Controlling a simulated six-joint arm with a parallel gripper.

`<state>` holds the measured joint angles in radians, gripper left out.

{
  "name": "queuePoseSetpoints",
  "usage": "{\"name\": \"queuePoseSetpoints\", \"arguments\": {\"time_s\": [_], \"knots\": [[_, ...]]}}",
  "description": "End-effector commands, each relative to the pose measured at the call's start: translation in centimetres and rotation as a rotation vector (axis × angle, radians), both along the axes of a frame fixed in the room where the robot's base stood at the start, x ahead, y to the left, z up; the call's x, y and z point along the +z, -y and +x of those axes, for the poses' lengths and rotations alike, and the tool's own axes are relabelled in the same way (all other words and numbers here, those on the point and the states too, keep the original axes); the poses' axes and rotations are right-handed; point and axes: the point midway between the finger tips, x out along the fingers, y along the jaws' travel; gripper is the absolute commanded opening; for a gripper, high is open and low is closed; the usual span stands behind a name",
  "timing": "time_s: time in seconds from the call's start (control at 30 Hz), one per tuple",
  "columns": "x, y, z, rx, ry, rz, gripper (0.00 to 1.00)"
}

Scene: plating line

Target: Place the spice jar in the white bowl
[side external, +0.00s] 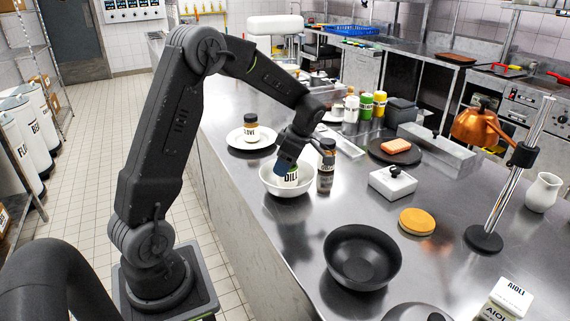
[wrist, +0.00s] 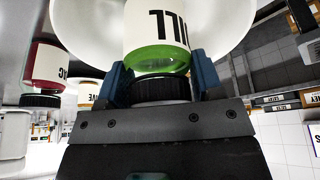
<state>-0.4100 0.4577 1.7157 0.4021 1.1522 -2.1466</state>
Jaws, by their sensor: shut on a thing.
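The spice jar (side external: 291,176) is labelled DILL, with a white label and green contents. In the wrist view the jar (wrist: 158,52) stands between the blue fingers, its black lid towards my gripper. My gripper (side external: 286,163) is shut on it near the lid end; the fingers also show in the wrist view (wrist: 161,80). The white bowl (side external: 272,187) is around the jar's lower part, and its inner wall shows behind the jar in the wrist view (wrist: 88,42). Whether the jar's base touches the bowl floor is hidden.
A second jar (side external: 326,165) with a dark lid stands close right of the bowl. A clove jar (side external: 251,127) sits on a white plate (side external: 236,138) behind. A black bowl (side external: 362,262), a yellow disc (side external: 417,221) and a white lidded box (side external: 392,184) are nearer or to the right.

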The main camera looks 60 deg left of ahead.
Motion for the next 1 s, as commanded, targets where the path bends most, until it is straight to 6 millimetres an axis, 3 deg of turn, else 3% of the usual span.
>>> {"name": "queuePoseSetpoints", "arguments": {"time_s": [0.4, 0.43, 0.6, 0.7, 1.0], "knots": [[-0.8, -0.04, 0.01, 0.0, 0.001, 0.001, 0.3], [-0.79, -0.03, 0.0, 0.0, 0.001, 0.001, 0.63], [-0.77, -0.03, -0.01, 0.0, 0.001, 0.001, 0.8], [-0.76, -0.02, -0.01, 0.0, 0.001, 0.001, 0.86], [-0.19, 0.03, 0.07, -0.001, 0.001, 0.001, 0.86]]}}
